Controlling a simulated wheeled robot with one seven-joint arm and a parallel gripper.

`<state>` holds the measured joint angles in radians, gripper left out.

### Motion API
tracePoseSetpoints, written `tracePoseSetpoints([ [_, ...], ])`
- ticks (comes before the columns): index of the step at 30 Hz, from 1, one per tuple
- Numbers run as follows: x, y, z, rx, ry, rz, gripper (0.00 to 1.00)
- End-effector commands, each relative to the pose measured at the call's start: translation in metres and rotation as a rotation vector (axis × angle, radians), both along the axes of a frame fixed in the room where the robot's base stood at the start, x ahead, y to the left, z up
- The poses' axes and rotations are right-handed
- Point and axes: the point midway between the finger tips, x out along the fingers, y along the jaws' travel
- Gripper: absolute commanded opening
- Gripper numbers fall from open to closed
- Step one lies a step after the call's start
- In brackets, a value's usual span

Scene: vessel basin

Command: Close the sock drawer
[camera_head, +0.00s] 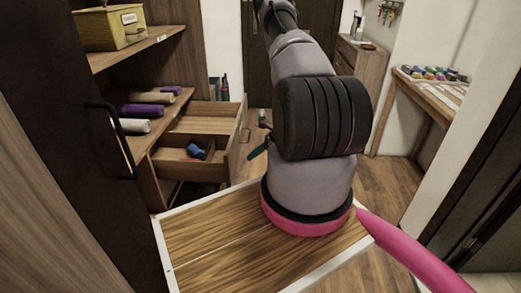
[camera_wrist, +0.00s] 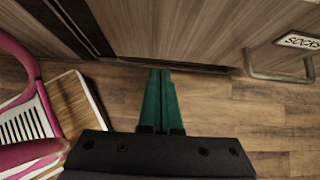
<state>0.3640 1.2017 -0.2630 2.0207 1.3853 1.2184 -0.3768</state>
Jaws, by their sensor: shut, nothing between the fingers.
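A wooden drawer (camera_head: 236,155) stands pulled out of the wardrobe at the left in the head view. Its inside is divided, and a blue item lies in one compartment. In the wrist view, a wooden front with a SOCKS label (camera_wrist: 298,41) and a metal handle (camera_wrist: 280,77) is at the upper right. My gripper (camera_wrist: 161,73) has its teal fingers shut together with nothing between them. The fingertips lie left of the handle, near the lower edge of a wooden panel; I cannot tell whether they touch. In the head view, my arm hides most of the gripper.
Rolled purple, tan and white cloths (camera_head: 148,110) lie on a shelf, with a yellow box (camera_head: 108,27) above. A dark door with a black handle (camera_head: 110,140) is at the left. A side table (camera_head: 425,88) stands at the right. Wooden floor (camera_head: 392,185) shows between.

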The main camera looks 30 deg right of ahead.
Motion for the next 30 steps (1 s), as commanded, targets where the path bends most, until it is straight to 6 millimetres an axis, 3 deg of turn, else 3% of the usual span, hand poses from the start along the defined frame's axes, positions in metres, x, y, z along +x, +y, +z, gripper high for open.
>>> tracePoseSetpoints([
  [3, 0.010, 0.016, -0.015, 0.001, 0.000, 0.004, 0.00],
  [10, 0.027, 0.039, -0.013, 0.000, -0.002, 0.002, 0.00],
  [30, 0.035, 0.052, -0.012, 0.000, -0.002, 0.003, 0.00],
])
